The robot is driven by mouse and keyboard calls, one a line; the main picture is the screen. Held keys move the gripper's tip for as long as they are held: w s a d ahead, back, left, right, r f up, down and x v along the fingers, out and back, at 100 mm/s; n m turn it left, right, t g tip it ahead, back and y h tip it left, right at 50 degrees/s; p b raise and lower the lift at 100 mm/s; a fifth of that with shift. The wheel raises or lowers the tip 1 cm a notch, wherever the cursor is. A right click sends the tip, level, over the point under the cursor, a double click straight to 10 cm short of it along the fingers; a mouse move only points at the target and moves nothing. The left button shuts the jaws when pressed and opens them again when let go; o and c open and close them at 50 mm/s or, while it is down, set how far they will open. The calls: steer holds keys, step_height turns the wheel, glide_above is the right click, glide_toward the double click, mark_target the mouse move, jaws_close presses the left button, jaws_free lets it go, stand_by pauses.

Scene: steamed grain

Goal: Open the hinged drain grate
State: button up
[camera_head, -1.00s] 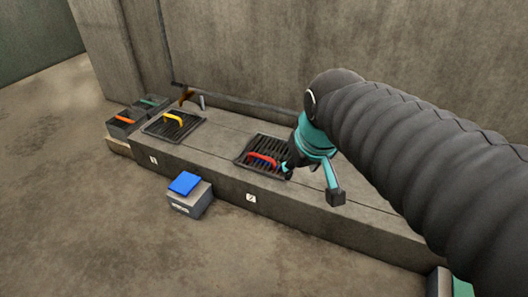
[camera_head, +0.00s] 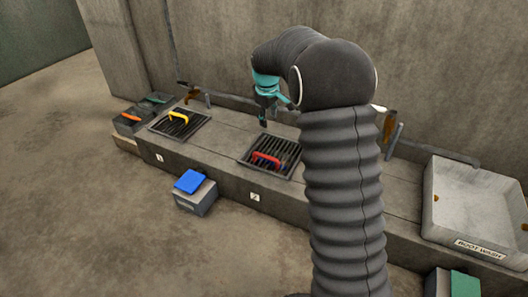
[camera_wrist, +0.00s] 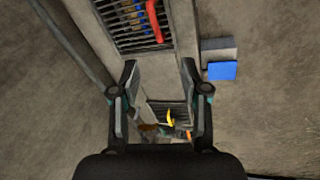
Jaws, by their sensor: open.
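A dark slatted grate (camera_head: 285,151) with a red handle (camera_head: 266,160) lies flat in the concrete ledge above the label 2. A second slatted grate (camera_head: 190,130) with a yellow handle (camera_head: 179,117) lies flat above the label 1. My gripper (camera_head: 265,122) is open and empty, above the back edge of the red-handled grate and apart from it. In the wrist view, my two fingers (camera_wrist: 158,72) stand wide apart. The red handle (camera_wrist: 153,20) shows beyond them at the top, and the yellow handle (camera_wrist: 170,117) shows lower between them.
A grey box with a blue lid (camera_head: 190,181) stands on the floor before the ledge. Dark bins (camera_head: 128,121) sit at the far left. A boot wash basin (camera_head: 475,215) is at the right. The wall rises behind, with a pipe along it.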

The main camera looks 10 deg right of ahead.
mark_target(265, 156)
steer(key=w+f+n, duration=0.1)
steer(key=w+f, duration=0.2)
steer(key=f, duration=0.6)
steer(key=w+f, duration=0.4)
steer(key=f, duration=0.4)
steer(key=w+f+n, duration=0.1)
steer(key=w+f, duration=0.2)
steer(key=f, duration=0.6)
steer(key=shift+w+d+f+n+g, duration=0.3)
steer(key=shift+w+d+f+g, duration=0.05)
steer(key=shift+d+g, duration=0.05)
jaws_close()
